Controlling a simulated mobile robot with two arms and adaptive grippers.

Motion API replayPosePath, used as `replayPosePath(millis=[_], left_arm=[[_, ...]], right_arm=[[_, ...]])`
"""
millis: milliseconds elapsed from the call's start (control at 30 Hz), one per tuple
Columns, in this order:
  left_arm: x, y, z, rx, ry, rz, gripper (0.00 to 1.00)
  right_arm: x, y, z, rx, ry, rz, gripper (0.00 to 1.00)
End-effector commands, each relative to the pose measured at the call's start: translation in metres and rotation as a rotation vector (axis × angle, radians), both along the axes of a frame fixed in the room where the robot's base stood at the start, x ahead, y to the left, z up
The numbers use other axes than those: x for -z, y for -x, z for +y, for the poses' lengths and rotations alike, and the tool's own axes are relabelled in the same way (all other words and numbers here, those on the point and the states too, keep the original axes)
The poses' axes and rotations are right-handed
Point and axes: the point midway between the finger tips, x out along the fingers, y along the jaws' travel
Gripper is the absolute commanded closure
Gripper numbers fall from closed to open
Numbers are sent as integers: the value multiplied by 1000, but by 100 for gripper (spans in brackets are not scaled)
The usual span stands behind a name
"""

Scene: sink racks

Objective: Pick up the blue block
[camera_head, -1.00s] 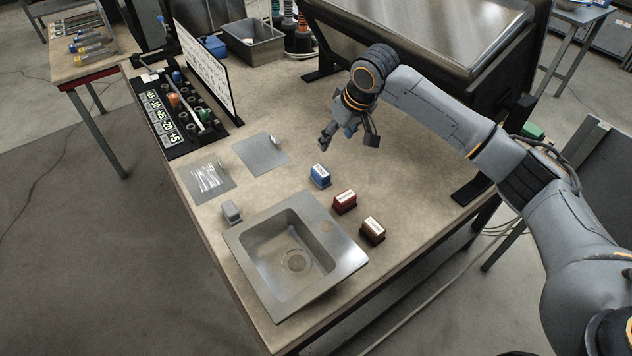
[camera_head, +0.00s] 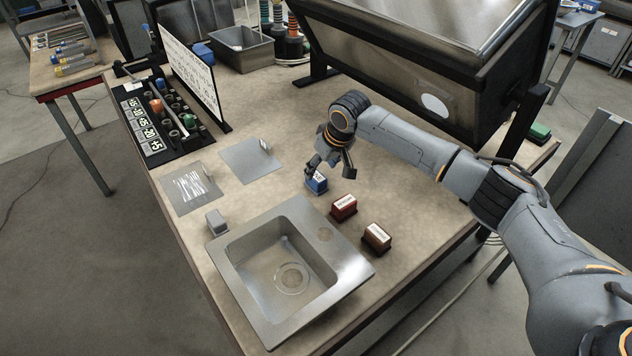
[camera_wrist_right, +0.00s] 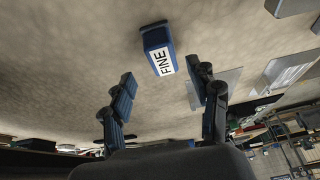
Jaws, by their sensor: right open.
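The blue block (camera_head: 317,184) stands on the table above the sink's far edge in the head view, partly hidden by my right gripper. In the right wrist view the blue block (camera_wrist_right: 157,50) has a white label reading "FINE" and lies beyond the fingertips, roughly between their lines. My right gripper (camera_head: 330,175) is open and empty, just above and behind the block. Its two fingers (camera_wrist_right: 170,88) are spread apart in the wrist view and do not appear to touch the block. My left gripper is not in view.
A red block (camera_head: 343,208) and a brown block (camera_head: 376,238) stand right of the sink (camera_head: 248,248). A grey block (camera_head: 216,222) stands at its left. Two flat plates, one here (camera_head: 250,160), lie farther left. A black-framed cabinet (camera_head: 400,60) stands behind my right arm.

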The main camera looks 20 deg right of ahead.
Motion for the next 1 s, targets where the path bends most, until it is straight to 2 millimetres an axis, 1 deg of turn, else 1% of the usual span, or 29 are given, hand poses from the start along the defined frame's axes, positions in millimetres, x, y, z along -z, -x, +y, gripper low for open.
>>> replayPosePath(millis=[167,300,400,500,700,733,767,800,867,900,967,1000], left_arm=[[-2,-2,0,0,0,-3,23],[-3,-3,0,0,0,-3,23],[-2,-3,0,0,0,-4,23],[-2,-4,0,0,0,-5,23],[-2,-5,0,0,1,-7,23],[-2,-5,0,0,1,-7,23],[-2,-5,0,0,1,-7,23],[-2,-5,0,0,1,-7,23],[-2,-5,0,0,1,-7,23],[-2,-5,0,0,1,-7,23],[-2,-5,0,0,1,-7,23],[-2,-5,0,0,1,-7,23]], right_arm=[[13,-4,3,0,1,2,40],[34,-10,9,0,3,1,40],[46,-15,10,0,2,2,40],[51,-17,11,0,1,0,40],[51,-17,11,-1,1,-1,40],[51,-17,11,-1,1,-1,42],[51,-17,11,0,1,-1,48],[51,-17,11,0,1,0,56],[51,-17,11,0,1,0,68],[51,-17,11,0,1,0,76],[51,-17,11,0,1,0,89],[51,-17,11,0,1,0,97]])
